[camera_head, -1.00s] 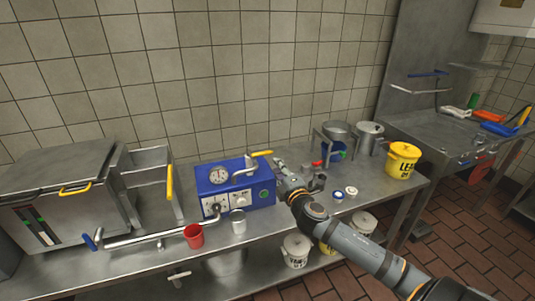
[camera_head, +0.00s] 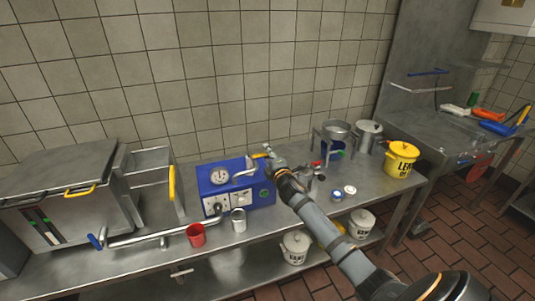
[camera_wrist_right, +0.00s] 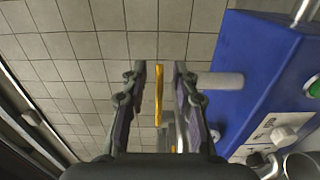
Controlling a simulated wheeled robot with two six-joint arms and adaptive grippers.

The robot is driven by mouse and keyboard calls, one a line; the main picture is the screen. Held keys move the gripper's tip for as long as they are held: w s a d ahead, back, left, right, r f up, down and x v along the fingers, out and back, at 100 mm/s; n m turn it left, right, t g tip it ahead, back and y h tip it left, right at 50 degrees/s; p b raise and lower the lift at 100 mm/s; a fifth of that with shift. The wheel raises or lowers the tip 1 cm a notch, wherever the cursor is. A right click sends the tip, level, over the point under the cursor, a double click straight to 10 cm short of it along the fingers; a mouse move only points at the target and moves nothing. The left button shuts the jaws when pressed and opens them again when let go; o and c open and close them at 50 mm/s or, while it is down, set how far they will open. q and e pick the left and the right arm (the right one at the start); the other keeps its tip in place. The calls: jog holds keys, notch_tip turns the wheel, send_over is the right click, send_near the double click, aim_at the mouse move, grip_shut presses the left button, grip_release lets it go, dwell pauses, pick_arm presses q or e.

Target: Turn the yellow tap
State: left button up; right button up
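The yellow tap handle (camera_head: 256,156) stands at the top right of the blue machine (camera_head: 225,181), partly hidden by my right gripper (camera_head: 269,154) in the head view. In the right wrist view my right gripper (camera_wrist_right: 159,78) is open, with a finger on each side of the yellow tap handle (camera_wrist_right: 159,98). Gaps show between the handle and both fingers. The blue machine (camera_wrist_right: 262,72) lies to the right of the fingers there. My left gripper is not in view.
A red cup (camera_head: 196,235) and a metal cup (camera_head: 238,221) stand in front of the machine. A large steel appliance (camera_head: 62,198) is at left. Pots (camera_head: 367,133) and a yellow bucket (camera_head: 401,160) stand at right. Two small jars (camera_head: 350,191) are near the arm.

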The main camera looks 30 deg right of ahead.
grip_shut()
jog(key=shift+s+a+f+m+h+b, duration=0.1)
jog(key=shift+s+f+m+h+b, duration=0.25)
jog(key=shift+h+b, duration=0.35)
jog(key=shift+s+a+r+m+g+h+b, duration=0.1)
jog(key=shift+s+a+m+g+h+b, duration=0.45)
jog(key=shift+m+g+h+b, duration=1.6)
jog(key=shift+s+a+r+m+g+h+b, duration=0.1)
jog(key=shift+s+a+m+g+h+b, duration=0.35)
jog(key=shift+m+g+h+b, duration=1.65)
jog(key=shift+s+a+r+m+g+h+b, duration=0.1)
jog(key=shift+s+a+m+g+h+b, duration=0.45)
jog(key=shift+m+g+h+b, duration=1.65)
jog(key=shift+n+y+b, duration=0.45)
jog(key=shift+n, duration=0.25)
